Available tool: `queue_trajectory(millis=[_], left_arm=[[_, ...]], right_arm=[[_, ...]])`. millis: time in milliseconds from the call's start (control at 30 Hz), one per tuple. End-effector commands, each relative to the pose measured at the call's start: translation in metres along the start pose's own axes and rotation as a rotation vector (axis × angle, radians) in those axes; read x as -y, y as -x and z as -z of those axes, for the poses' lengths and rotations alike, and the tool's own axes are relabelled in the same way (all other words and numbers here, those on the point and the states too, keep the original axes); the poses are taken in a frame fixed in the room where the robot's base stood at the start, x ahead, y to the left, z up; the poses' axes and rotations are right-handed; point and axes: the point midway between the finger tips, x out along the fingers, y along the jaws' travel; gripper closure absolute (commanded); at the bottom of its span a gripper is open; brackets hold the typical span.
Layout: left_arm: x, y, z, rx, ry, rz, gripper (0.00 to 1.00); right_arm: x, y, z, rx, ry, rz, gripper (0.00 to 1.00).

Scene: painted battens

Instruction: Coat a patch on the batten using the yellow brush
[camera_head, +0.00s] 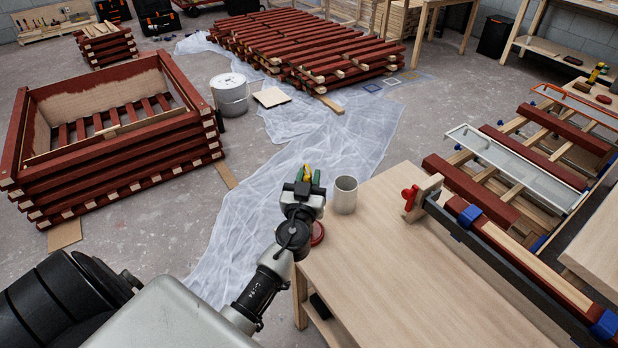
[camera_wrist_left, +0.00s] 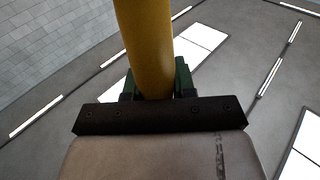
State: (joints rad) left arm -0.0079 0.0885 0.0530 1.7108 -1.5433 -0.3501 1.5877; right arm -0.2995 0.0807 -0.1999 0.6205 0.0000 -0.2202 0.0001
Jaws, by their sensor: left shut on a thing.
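My left gripper (camera_head: 308,180) is shut on the yellow brush (camera_head: 307,172), over the near table's left edge. In the left wrist view the brush's yellow handle (camera_wrist_left: 145,45) stands between the green fingers; its bristles are not seen. The batten (camera_head: 530,262) lies at the table's right side, red at both ends with a bare pale stretch between. It lies along a dark clamp bar (camera_head: 500,255), well to the right of my gripper. My right gripper is not in view.
A grey cup (camera_head: 344,195) stands on the table (camera_head: 400,290) just right of my gripper. A round red object (camera_head: 317,233) is partly hidden by my wrist. A clamp with a red knob (camera_head: 409,198) rises at the batten's far end. The table's middle is clear.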

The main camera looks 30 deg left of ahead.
Motion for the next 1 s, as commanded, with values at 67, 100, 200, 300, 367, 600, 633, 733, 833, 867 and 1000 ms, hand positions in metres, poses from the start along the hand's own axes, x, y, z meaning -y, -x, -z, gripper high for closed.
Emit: queue_trajectory(millis=[67,100,200,300,367,600,633,733,833,867,1000], left_arm=[[0.0,0.0,-0.0009,-0.001,0.001,0.0,0.98],[0.0,0.0001,-0.0012,-0.001,0.001,0.0,0.98],[0.0,0.0002,-0.0022,-0.001,0.001,0.0,0.98],[0.0,0.0004,-0.0031,-0.001,0.001,0.0,0.98],[0.0,0.0004,-0.0036,-0.001,0.001,0.0,0.98],[0.0,0.0006,-0.0046,-0.001,0.0,0.0,0.98],[0.0,0.0006,-0.0047,0.0,0.0,0.0,0.98],[0.0,0.0007,-0.0049,0.0,0.0,0.0,0.98],[0.0,0.0008,-0.0052,0.001,0.0,0.0,0.98],[0.0,0.0008,-0.0053,0.001,0.0,0.0,0.98],[0.0,0.001,-0.0059,0.001,0.0,0.0,0.98]], right_arm=[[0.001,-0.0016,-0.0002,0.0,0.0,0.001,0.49],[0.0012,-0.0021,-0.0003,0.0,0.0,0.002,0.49],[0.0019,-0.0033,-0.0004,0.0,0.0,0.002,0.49],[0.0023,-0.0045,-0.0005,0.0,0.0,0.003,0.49],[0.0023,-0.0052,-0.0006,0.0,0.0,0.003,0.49],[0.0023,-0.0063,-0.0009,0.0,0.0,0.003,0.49],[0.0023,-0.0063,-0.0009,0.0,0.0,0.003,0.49],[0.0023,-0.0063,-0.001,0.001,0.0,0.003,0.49],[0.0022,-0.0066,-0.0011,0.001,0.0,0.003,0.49],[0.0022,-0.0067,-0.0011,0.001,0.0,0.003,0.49],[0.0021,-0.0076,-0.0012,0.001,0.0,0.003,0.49]])
